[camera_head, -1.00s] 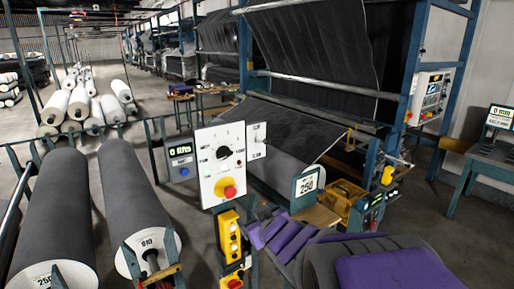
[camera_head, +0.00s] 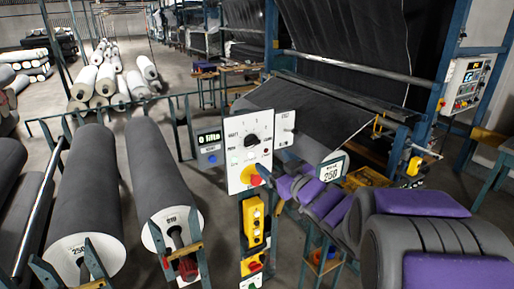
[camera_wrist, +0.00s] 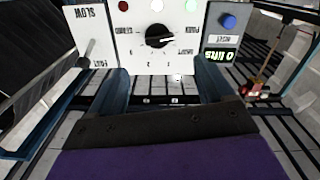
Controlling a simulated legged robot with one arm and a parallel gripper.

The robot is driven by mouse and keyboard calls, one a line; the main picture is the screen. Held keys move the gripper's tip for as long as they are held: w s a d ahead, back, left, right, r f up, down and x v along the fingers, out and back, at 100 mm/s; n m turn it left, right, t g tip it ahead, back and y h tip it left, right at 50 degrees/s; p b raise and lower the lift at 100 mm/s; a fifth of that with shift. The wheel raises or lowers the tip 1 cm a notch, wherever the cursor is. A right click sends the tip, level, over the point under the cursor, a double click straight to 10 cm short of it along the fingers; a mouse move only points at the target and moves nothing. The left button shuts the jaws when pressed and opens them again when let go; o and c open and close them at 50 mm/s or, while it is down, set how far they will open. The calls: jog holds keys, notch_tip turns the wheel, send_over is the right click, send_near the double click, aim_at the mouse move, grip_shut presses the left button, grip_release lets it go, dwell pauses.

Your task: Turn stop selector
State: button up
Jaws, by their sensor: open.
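A white control panel (camera_head: 240,130) holds a black rotary knob (camera_head: 251,141) with a pale pointer line and printed marks around it. The knob shows upside down in the wrist view (camera_wrist: 158,37). I cannot tell by label which is the stop selector. My gripper (camera_wrist: 163,86) is open and empty, its two blue fingers apart, facing the panel below the knob. In the head view its tip is near the red button.
A red stop button (camera_head: 255,180) on yellow sits below the knob. A counter box with a blue button (camera_head: 210,145) is left of the panel. A yellow pendant (camera_head: 253,222) hangs below. Grey rolls (camera_head: 90,190) lie left; a blue-framed machine (camera_head: 345,120) stands behind.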

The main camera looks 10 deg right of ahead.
aim_at(254, 145)
jog(key=x, duration=1)
jog(key=shift+w+a+f+b, duration=0.1)
jog(key=shift+w+a+b, duration=0.05)
jog(key=shift+w+b, duration=0.2)
jog(key=shift+c, duration=0.4)
jog(key=c, duration=1)
jog(key=shift+o, duration=0.2)
jog(key=shift+p, duration=0.5)
